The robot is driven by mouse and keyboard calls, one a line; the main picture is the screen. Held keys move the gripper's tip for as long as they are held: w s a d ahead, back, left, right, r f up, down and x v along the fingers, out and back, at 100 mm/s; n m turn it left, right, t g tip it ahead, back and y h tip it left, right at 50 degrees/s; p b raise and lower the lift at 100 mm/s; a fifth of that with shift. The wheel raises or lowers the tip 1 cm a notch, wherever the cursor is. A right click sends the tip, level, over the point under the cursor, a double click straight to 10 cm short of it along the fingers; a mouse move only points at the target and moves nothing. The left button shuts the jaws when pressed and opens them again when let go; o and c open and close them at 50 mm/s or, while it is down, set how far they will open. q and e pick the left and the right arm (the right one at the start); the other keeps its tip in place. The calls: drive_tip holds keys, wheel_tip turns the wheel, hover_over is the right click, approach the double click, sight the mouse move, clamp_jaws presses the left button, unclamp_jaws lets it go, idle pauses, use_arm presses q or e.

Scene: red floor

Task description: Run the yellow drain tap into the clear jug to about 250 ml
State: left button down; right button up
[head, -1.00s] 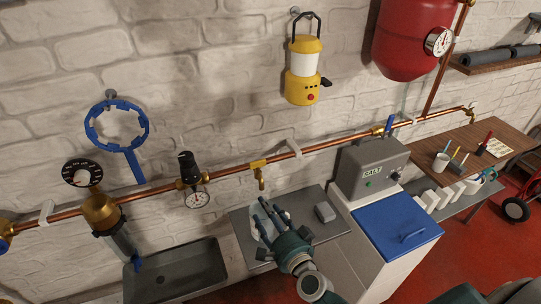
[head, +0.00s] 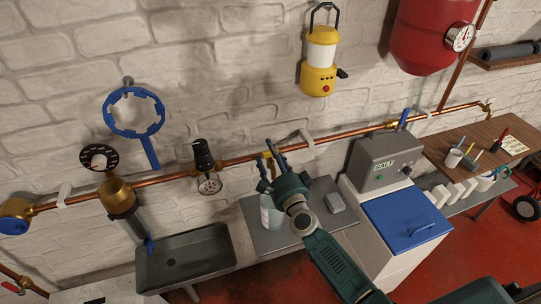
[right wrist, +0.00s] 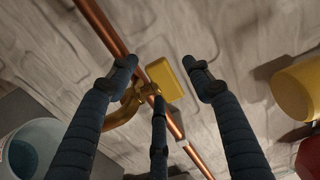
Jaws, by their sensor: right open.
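The yellow drain tap (head: 263,156) sits on the copper pipe, partly hidden by my fingers in the head view. In the right wrist view its yellow handle (right wrist: 165,80) and brass body (right wrist: 124,110) show clearly. My right gripper (head: 274,150) is open, its fingers on either side of the handle and a third finger in front of it; I cannot tell whether any touches. The clear jug (head: 270,214) stands on the grey shelf below, partly behind my gripper. Its rim shows at the lower left of the right wrist view (right wrist: 32,134); its fill level cannot be read. My left gripper is not in view.
The copper pipe (head: 232,162) runs along the brick wall, with a black-knobbed gauge (head: 209,184) left of the tap. A grey sink (head: 183,258) is at left. A small grey block (head: 335,203) and a grey machine (head: 385,160) are at right.

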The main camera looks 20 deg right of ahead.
drive_tip(key=shift+w, duration=0.1)
drive_tip(key=c, duration=1.2)
drive_tip(key=shift+f+n+y+b, duration=0.25)
drive_tip(key=shift+y+b, duration=0.25)
drive_tip(key=shift+b, duration=0.25)
drive_tip(key=n+g+y+b, duration=0.1)
drive_tip(key=n+y+b, duration=0.2)
drive_tip(key=b, duration=0.6)
drive_tip(key=n+g+y+b, duration=0.2)
drive_tip(key=y+b, duration=0.3)
drive_tip(key=b, duration=0.4)
drive_tip(key=shift+f+n+y, duration=0.1)
drive_tip(key=shift+n+y, duration=0.3)
drive_tip(key=shift+n, duration=0.15)
drive_tip(key=shift+r+g+b, duration=0.2)
drive_tip(key=shift+g+b, duration=0.1)
drive_tip(key=shift+b, duration=0.6)
drive_tip(key=o, duration=1.2)
drive_tip(key=shift+r, duration=0.1)
